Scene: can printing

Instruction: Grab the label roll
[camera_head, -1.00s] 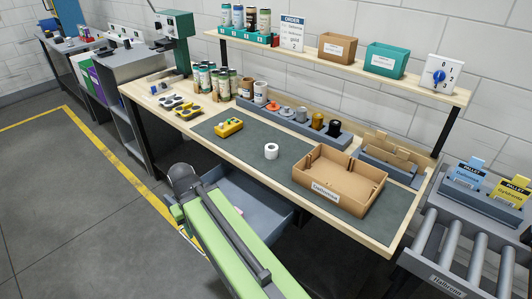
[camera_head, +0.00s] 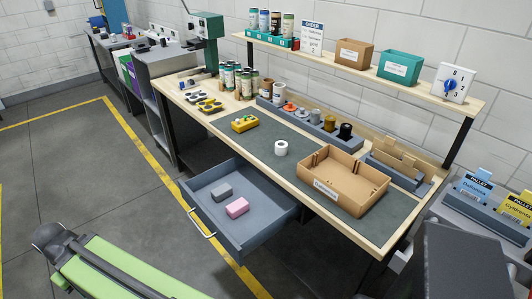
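A small white roll (camera_head: 281,148) with a dark hole stands on the grey-green mat of the workbench, left of the open cardboard box. It looks like the label roll. My green arm link with a dark rounded joint shows at the lower left, away from the bench. My gripper's fingers do not show in this view.
The cardboard box (camera_head: 325,190) stands on the mat. A yellow device (camera_head: 244,123) lies left of the roll. An open grey drawer (camera_head: 204,183) juts out below the bench, holding a grey and a pink block. Several cans and spools stand behind. Open floor lies at left.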

